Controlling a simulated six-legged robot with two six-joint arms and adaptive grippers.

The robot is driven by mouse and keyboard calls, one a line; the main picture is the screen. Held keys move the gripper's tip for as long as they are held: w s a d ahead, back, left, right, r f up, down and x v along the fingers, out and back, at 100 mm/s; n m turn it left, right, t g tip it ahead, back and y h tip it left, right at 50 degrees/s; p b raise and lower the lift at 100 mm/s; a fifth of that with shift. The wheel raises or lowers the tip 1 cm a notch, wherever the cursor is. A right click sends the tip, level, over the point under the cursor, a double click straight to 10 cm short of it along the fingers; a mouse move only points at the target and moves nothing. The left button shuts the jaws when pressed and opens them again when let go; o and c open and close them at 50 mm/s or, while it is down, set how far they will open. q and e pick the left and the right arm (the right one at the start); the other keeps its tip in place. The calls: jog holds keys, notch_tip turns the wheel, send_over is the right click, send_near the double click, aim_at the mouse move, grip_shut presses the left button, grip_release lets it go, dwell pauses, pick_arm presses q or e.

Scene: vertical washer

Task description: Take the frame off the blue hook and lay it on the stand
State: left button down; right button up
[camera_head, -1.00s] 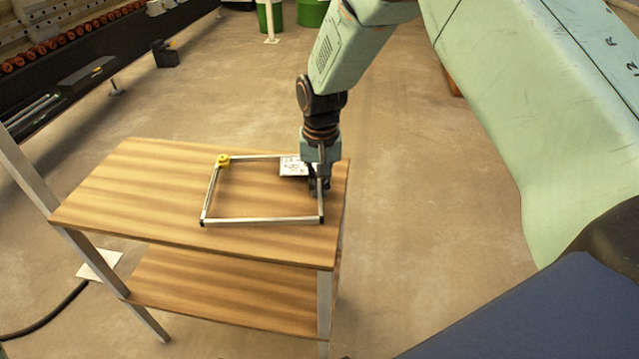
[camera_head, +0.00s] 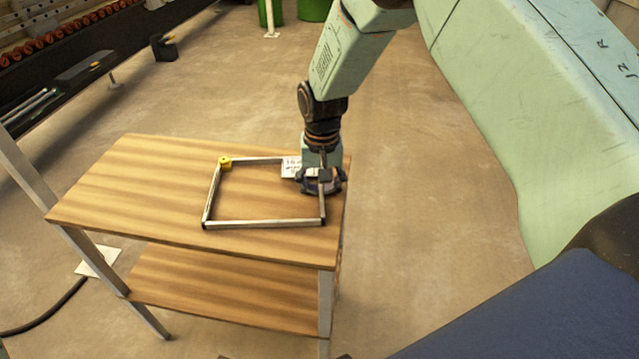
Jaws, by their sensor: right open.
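The frame (camera_head: 265,223), a thin silver rectangle with dark corners and a yellow piece (camera_head: 225,163) at its far left corner, lies flat on the wooden top of the stand (camera_head: 130,190). A white printed label (camera_head: 291,167) shows at its far right corner, partly hidden. My right gripper (camera_head: 322,187) points down over the frame's right side, near that corner. Its fingers are spread open around or just above the right bar; the exact gap is too small to tell. The blue hook and my left gripper are not in view.
The stand has a lower wooden shelf (camera_head: 220,290) and metal legs. A dark rack (camera_head: 60,70) runs along the far left. Green bins (camera_head: 314,8) stand at the back. The floor right of the stand is clear. The left part of the stand's top is bare.

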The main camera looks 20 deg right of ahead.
jog(key=shift+s+r, duration=0.15)
jog(key=shift+s, duration=0.15)
jog(key=shift+w, duration=0.15)
jog(key=shift+w+r+p, duration=0.1)
jog(key=shift+r+p, duration=0.9)
jog(key=shift+p, duration=0.05)
jog(key=shift+r+p, duration=2.95)
jog(key=shift+r, duration=0.15)
jog(key=shift+f, duration=0.1)
